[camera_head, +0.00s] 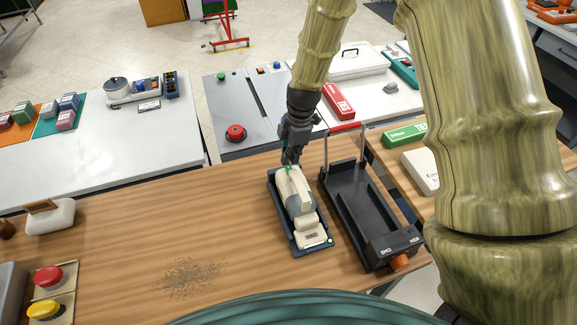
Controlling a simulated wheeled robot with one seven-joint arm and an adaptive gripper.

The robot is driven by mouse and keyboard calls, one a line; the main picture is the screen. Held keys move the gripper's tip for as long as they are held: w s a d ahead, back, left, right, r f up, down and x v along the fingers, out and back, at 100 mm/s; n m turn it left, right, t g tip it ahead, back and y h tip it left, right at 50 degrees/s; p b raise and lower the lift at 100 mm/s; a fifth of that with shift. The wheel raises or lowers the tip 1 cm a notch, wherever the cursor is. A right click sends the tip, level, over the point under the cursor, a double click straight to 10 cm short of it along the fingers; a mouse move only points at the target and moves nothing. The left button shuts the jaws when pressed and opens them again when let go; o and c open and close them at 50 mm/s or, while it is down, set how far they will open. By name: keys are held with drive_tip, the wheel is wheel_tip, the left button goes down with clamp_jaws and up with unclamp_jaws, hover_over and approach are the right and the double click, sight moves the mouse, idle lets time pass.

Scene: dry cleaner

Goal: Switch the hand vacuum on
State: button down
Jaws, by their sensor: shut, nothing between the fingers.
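The hand vacuum (300,207) is cream and grey and lies in a dark blue tray (313,247) on the wooden table. A small green part (289,169) shows at its far end. My gripper (289,160) points down at that far end, with its fingers shut and nothing between them. The fingertips are at or just above the green part; I cannot tell whether they touch it. The gripper partly hides the far end of the vacuum.
A black device (372,215) with upright posts and an orange knob stands close right of the tray. A patch of brown crumbs (190,277) lies left on the table (130,235). Red and yellow buttons (48,278) are at the lower left. The table's middle left is clear.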

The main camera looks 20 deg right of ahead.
drive_tip(key=shift+r+p, duration=0.85)
drive_tip(key=shift+r, duration=0.65)
